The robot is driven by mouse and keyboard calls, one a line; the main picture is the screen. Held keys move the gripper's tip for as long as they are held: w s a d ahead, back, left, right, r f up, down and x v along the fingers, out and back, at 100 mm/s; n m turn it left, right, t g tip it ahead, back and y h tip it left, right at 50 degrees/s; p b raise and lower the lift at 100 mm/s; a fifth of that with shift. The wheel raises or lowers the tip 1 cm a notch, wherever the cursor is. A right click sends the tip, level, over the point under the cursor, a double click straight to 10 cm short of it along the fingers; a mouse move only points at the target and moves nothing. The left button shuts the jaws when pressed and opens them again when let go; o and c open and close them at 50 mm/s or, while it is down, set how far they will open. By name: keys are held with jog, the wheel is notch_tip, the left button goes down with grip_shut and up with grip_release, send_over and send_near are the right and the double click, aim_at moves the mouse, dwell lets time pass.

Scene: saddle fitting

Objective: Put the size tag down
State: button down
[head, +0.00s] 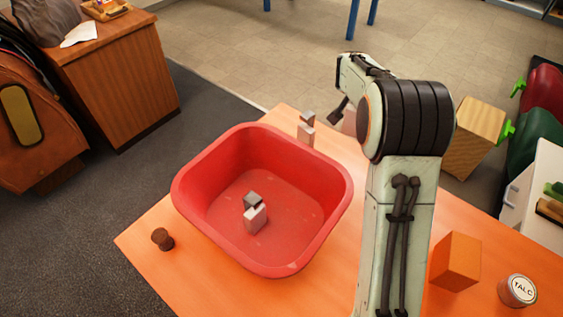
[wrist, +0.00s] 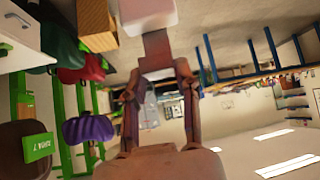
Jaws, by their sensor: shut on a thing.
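My gripper (wrist: 159,73) is shut on the size tag (wrist: 157,46), a narrow pinkish-brown neck with a pale block (wrist: 147,12) at its far end. In the head view my arm hides most of the gripper. A pale pink patch beside my arm (head: 349,122) may be part of the held tag. A similar pale piece (head: 305,134) with a grey top stands at the table's far edge, behind the basin. Another (head: 256,218) lies inside the red basin (head: 188,190). I cannot see the held tag touching any surface.
The orange table (head: 200,268) carries the basin, a brown cork-like stub (head: 162,239) at left, an orange block (head: 456,261) and a talc tin (head: 517,290) at right. A wooden box (head: 474,137) stands beyond the right edge. The table is bare in front of the basin.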

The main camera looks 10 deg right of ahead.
notch_tip(320, 180, up, 7)
jog(key=shift+r, duration=0.2)
jog(key=s+a+m+h, duration=0.1)
jog(key=s+a+m, duration=0.1)
jog(key=s+a, duration=1.65)
jog(key=s+a+g, duration=0.1)
jog(key=s+a, duration=0.1)
jog(key=s, duration=0.7)
jog(key=w+a+f, duration=0.3)
jog(key=w+f, duration=1)
jog(key=f, duration=0.4)
jog(key=shift+w+f+m, duration=0.3)
jog(key=shift+f, duration=0.25)
